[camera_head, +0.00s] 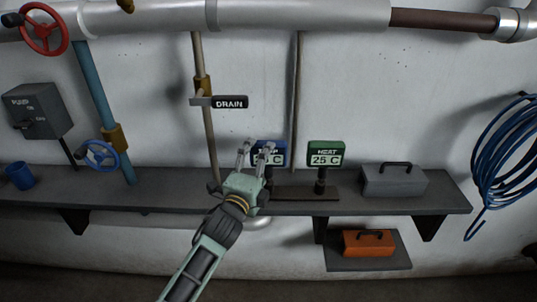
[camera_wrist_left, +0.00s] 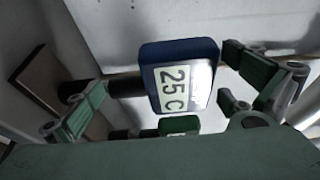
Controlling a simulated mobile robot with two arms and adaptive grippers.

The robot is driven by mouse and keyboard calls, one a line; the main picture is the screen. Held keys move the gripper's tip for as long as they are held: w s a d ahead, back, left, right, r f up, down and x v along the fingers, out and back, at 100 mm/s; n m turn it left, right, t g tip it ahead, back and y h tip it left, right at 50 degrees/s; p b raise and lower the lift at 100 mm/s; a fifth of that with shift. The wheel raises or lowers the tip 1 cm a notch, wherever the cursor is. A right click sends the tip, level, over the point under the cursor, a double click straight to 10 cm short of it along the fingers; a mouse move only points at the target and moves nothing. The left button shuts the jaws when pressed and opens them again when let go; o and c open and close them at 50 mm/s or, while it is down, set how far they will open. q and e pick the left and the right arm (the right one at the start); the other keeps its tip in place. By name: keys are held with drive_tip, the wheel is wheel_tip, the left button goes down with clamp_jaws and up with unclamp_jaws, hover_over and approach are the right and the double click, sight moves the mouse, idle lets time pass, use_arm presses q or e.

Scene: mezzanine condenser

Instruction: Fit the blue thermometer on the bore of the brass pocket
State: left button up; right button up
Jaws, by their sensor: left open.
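The blue thermometer (camera_head: 279,148) stands on the shelf beside the green one and is partly hidden behind my left gripper (camera_head: 255,149). In the left wrist view the blue thermometer (camera_wrist_left: 187,54) shows a "25 C" face, and its dark stem points left. My left gripper is open, with its fingers on either side of the thermometer; I cannot tell whether they touch it. Brass fittings show on the drain pipe (camera_head: 202,86) and on the blue pipe (camera_head: 116,137). I see no bore clearly and cannot tell which fitting is the pocket. My right gripper is not in view.
The green "HEAT" thermometer (camera_head: 325,151) stands close on the right. A grey toolbox (camera_head: 394,182) sits further right on the shelf (camera_head: 440,195). An orange toolbox (camera_head: 369,243) is on a lower shelf. A DRAIN handle (camera_head: 230,102) and blue valve wheel (camera_head: 97,155) stick out on the left.

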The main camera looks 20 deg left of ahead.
use_arm(q)
drive_tip(key=shift+c, duration=0.3)
drive_tip(key=c, duration=1.1)
drive_tip(key=shift+c, duration=0.7)
